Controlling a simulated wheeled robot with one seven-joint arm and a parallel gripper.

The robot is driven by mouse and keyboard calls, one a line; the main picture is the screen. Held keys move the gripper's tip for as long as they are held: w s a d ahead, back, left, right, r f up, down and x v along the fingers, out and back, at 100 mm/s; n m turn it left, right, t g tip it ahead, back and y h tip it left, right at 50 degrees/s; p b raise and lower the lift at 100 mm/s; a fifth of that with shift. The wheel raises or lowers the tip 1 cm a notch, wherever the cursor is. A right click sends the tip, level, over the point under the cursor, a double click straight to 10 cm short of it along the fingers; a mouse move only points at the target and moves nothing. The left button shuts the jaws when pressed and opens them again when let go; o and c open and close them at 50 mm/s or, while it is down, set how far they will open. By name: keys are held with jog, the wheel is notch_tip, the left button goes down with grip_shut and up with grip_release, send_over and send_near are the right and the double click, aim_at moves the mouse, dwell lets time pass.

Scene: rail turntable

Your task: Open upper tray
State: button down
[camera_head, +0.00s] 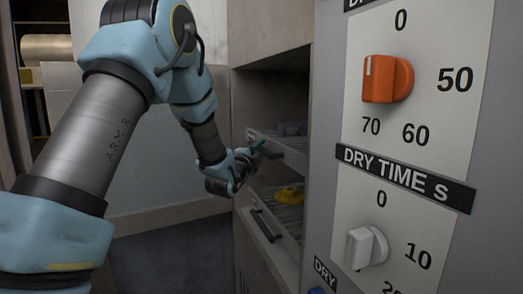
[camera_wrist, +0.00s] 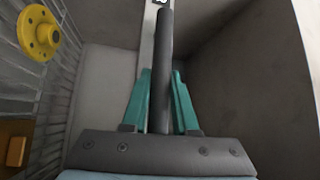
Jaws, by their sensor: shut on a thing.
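The upper tray (camera_head: 297,160) sits in the open-fronted cabinet, its pale front panel level with the cabinet face as far as I can tell. My gripper (camera_head: 258,146) is at this front, its teal fingertips at the tray's handle, which is mostly hidden in the head view. In the wrist view my gripper (camera_wrist: 163,95) has one teal finger on each side of the dark handle bar (camera_wrist: 166,45), shut on it. A small grey-blue item (camera_head: 292,128) shows above the upper tray's front.
A lower tray with a dark handle (camera_head: 267,226) holds a yellow flanged part (camera_head: 290,195), also in the wrist view (camera_wrist: 38,32). A grey control panel (camera_head: 330,120) with an orange knob (camera_head: 387,79) and a white knob (camera_head: 366,247) stands close on the right.

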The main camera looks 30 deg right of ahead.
jog(key=w+a+b, duration=0.3)
jog(key=a+b, duration=0.8)
jog(key=a, duration=1.3)
jog(key=c, duration=1)
grip_release()
jog(key=b+v, duration=0.2)
jog(key=v, duration=0.8)
jog(key=shift+s+a, duration=0.25)
jog(key=shift+a, duration=0.05)
jog(key=shift+w+f, duration=0.1)
jog(key=shift+f, duration=0.05)
